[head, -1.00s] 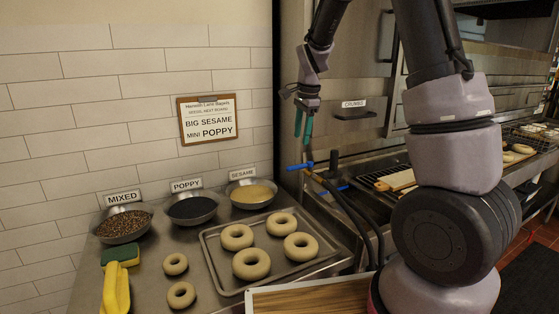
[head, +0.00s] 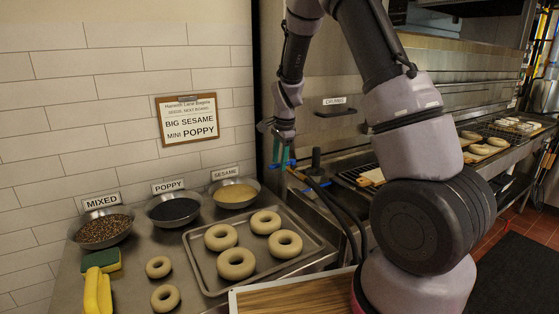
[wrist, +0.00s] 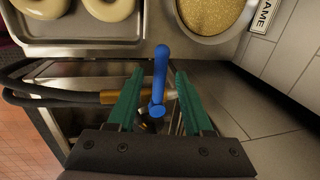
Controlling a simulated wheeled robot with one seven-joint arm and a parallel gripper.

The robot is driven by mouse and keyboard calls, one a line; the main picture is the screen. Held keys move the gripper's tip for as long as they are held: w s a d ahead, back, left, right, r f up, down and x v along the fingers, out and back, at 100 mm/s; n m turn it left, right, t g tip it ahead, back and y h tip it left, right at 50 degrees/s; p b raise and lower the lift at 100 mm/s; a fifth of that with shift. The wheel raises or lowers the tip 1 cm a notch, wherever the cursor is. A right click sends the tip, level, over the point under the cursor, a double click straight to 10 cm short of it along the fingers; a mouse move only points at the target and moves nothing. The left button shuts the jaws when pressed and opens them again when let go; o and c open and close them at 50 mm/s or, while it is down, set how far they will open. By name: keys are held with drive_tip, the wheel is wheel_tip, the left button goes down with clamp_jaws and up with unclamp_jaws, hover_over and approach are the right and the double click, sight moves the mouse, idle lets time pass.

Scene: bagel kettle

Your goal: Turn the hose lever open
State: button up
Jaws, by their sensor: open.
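The blue hose lever (wrist: 161,68) shows in the wrist view between the two green fingers of my gripper (wrist: 157,85). Its long handle points up in that picture, past the fingertips, and its round pivot sits lower, between the fingers. A brass fitting (wrist: 122,97) and black hose (wrist: 50,95) run off to the left of it. My gripper is open, with a gap on both sides of the lever. In the head view my gripper (head: 280,152) points down at the lever (head: 285,163), which is partly hidden by the fingers.
A tray (head: 208,279) of large bagels lies left of the hose. Bowls of sesame (head: 235,195), poppy (head: 174,209) and mixed seeds (head: 102,229) stand along the tiled wall. A wooden board (head: 300,299) lies in front. A dark upright post (head: 316,163) stands right of the lever.

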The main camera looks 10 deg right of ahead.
clamp_jaws()
idle(1.3)
